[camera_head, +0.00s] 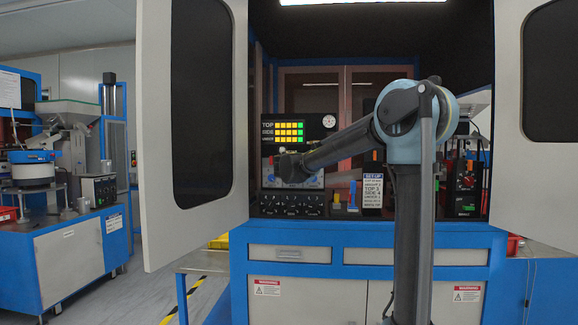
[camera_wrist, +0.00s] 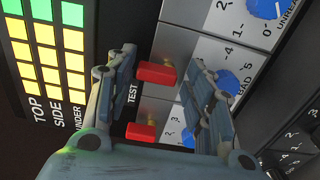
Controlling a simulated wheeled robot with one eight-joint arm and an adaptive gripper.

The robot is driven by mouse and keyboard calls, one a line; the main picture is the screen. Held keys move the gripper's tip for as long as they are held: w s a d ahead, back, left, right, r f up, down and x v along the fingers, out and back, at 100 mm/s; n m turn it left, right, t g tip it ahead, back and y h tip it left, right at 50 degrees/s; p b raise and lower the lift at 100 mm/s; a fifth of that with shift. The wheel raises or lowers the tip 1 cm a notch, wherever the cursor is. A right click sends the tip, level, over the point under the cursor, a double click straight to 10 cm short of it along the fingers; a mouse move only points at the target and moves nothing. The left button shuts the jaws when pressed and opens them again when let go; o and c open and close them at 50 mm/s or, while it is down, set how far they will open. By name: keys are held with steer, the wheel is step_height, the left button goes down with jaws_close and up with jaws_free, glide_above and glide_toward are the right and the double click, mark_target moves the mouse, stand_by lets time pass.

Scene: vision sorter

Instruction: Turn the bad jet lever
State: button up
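In the wrist view, two red jet levers on yellow stems stand out from a grey and white panel. One red lever (camera_wrist: 155,73) is between the open fingers of my gripper (camera_wrist: 163,62), with no clear grip on it. The other red lever (camera_wrist: 140,132) is lower, nearer the gripper's palm. The word BAD (camera_wrist: 238,90) is printed on the white scale to the right, partly behind the right finger. I cannot tell for sure which lever it belongs to. In the head view, my arm hides most of the lever panel.
Blue knobs, such as one at the top right (camera_wrist: 262,8), sit on the numbered scales. A yellow and green light panel (camera_head: 289,130) is beside the levers. A set-up card (camera_head: 373,190) stands on the bench. Open cabinet doors (camera_head: 152,130) flank the work area.

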steer(key=shift+r, duration=0.1)
steer(key=s, duration=1.1)
steer(key=shift+s+a, duration=0.15)
steer(key=shift+s, duration=0.25)
steer(key=s+d+f+m+g+h, duration=0.2)
steer(key=s+d+f+m, duration=0.15)
steer(key=d, duration=0.55)
steer(key=s+d+f+m+g+h, duration=0.25)
steer(key=d+f, duration=0.25)
steer(key=d, duration=0.3)
steer(key=s+d+f+m+g, duration=0.5)
steer(key=s+d+f, duration=0.6)
steer(key=d+f, duration=0.1)
steer(key=s+f+m+g+y, duration=0.5)
steer(key=s+f+m+g, duration=0.1)
steer(key=s+f, duration=1.5)
steer(key=s+a, duration=0.1)
steer(key=s, duration=0.2)
steer(key=shift+s+f+m, duration=0.25)
steer(key=shift+f+m, duration=0.05)
steer(key=shift+f, duration=0.05)
